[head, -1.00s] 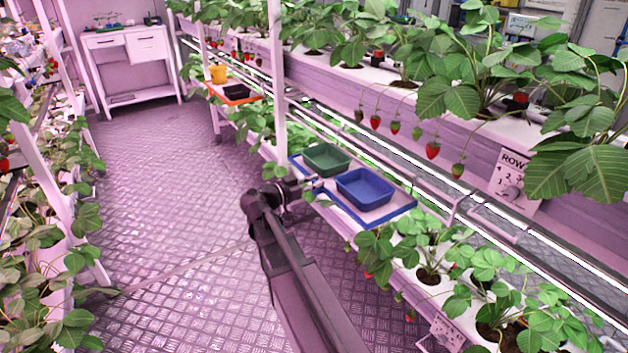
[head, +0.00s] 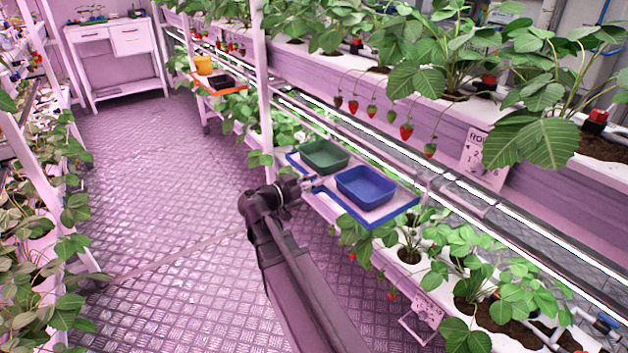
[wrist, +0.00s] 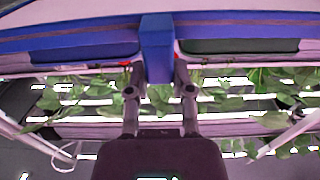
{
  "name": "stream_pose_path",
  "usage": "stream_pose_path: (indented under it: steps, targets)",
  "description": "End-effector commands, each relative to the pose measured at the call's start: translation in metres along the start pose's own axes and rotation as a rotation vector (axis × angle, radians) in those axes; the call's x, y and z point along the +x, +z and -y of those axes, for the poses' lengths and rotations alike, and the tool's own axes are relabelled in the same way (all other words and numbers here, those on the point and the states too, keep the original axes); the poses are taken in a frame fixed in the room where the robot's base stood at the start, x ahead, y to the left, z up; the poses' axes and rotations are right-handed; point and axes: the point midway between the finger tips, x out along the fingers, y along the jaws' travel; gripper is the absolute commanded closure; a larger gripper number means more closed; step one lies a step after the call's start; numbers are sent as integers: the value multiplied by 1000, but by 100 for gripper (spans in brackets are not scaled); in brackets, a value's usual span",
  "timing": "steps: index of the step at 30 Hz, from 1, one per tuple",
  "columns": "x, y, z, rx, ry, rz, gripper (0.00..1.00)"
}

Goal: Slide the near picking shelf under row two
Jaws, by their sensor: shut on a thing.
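The near picking shelf (head: 392,217) is a white board with a blue edge, on the rail side of the right-hand rack. A green bin (head: 325,157) and a blue bin (head: 366,187) stand on it. My gripper (head: 311,184) is at the shelf's aisle-side edge. In the wrist view my gripper (wrist: 158,74) is shut on a blue block, the handle (wrist: 157,45), on the shelf's blue front edge (wrist: 225,18). The row sign (head: 482,155) hangs on the rack to the right of the shelf; its number is hard to read.
A white post (head: 263,80) stands left of the near shelf. Strawberry plants hang above and grow below it. The metal aisle floor (head: 170,190) is clear; a plant rack lines its left side.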

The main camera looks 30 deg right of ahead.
Motion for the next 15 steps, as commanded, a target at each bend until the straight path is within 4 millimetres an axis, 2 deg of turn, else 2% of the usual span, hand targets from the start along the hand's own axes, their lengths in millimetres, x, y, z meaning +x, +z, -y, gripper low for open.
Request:
stream_pose_path:
  steps: [1,2,4,5,15]
  targets:
    - [0,0,-1,0,2,-1,100]
    - [1,0,-1,0,2,-1,61]
    - [1,0,-1,0,2,-1,40]
    - [1,0,-1,0,2,-1,34]
    - [1,0,0,0,2,-1,34]
